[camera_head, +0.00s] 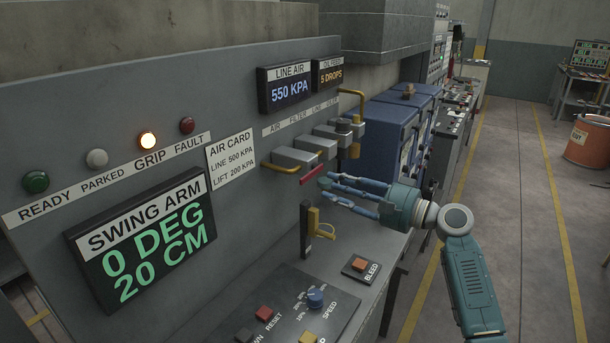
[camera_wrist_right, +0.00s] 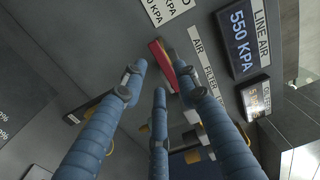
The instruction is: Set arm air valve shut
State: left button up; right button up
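A red lever (camera_head: 311,175) sticks out from the row of grey valve bodies under the strip marked AIR, FILTER, LINE and OILER; it looks like the arm air valve's handle. My right gripper (camera_head: 326,186) has its blue fingers spread just right of the lever. In the right wrist view the red lever (camera_wrist_right: 161,66) shows near the tips of the spread fingers (camera_wrist_right: 157,72), with nothing visibly gripped. Whether a fingertip touches it I cannot tell. My left gripper is not in view.
The LINE AIR display (camera_head: 286,86) reads 550 KPA. The air card (camera_head: 230,157) says line 500, lift 200 KPA. The GRIP lamp (camera_head: 148,140) glows orange. A yellow-handled lever (camera_head: 314,221) and BLEED button (camera_head: 360,266) are below the gripper. The aisle (camera_head: 510,200) at right is clear.

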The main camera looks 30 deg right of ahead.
aim_at(307, 181)
jog(key=p+x, duration=0.2)
jog(key=x, duration=0.4)
jog(key=shift+a, duration=0.15)
jog(key=shift+p+x, duration=0.35)
jog(key=shift+x, duration=0.9)
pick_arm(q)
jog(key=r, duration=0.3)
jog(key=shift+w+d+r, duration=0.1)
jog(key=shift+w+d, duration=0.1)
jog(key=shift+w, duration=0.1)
pick_arm(e)
jog(key=shift+f, duration=0.15)
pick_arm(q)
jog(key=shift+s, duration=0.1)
pick_arm(e)
jog(key=shift+w, duration=0.1)
jog(key=shift+c, duration=0.3)
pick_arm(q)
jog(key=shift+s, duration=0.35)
pick_arm(e)
jog(key=shift+a, duration=0.1)
grip_shut()
